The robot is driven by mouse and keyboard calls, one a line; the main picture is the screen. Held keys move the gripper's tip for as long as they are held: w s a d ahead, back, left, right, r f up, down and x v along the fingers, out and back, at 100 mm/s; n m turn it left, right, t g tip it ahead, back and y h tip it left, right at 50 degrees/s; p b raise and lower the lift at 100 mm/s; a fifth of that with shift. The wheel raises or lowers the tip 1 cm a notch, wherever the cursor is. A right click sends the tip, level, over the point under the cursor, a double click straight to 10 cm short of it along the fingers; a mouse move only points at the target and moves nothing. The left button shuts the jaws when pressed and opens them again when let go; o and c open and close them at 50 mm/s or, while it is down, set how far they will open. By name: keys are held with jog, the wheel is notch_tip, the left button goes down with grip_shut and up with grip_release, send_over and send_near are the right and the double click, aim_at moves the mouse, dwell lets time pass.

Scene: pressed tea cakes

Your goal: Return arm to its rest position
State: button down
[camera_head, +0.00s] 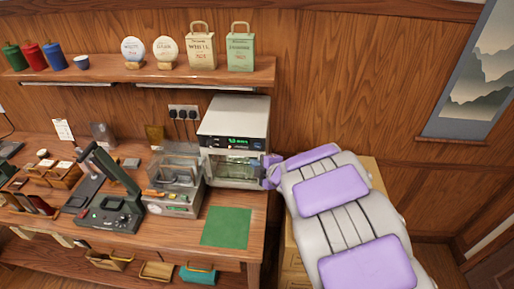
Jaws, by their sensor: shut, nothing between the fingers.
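My arm (345,215), grey with purple panels, reaches in from the lower right in the head view. My gripper (269,172) is the small purple end of it, beside the right front edge of a white machine (233,118) with a green display. The gripper is shut and no object shows in it. The fingers are small here, and I cannot tell whether they touch the machine.
The wooden bench (225,258) carries a green mat (226,227), a grey-green press (110,200) and a clear-lidded device (175,180). A shelf (120,74) above holds paper bags and canisters. A wooden cabinet (291,262) stands behind my arm. The mat is empty.

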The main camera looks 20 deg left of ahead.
dwell(0.4)
jog(key=w+d+r+m+t+h+b, duration=0.25)
jog(key=d+m+h, duration=0.4)
jog(key=d, duration=0.95)
jog(key=s+d+r+m+g+h+b, duration=0.1)
jog(key=s+d+m+h, duration=0.2)
jog(key=d, duration=0.5)
jog(key=s+d+m+g+h, duration=0.1)
jog(key=s+d+m+h, duration=0.2)
jog(key=d, duration=0.4)
jog(key=s+d+m+g+b, duration=0.1)
jog(key=s+d+m+g, duration=0.1)
jog(key=s+d+m, duration=0.55)
jog(key=s+a+f+m+g+y+b, duration=0.1)
jog(key=s+g, duration=0.3)
jog(key=s, duration=1)
jog(key=s+a+f+m+g+y+b, duration=0.1)
jog(key=s+m+g, duration=0.3)
jog(key=s, duration=1.1)
jog(key=shift+s+a+f+b, duration=0.3)
jog(key=shift+a+f, duration=0.3)
jog(key=shift+a, duration=0.1)
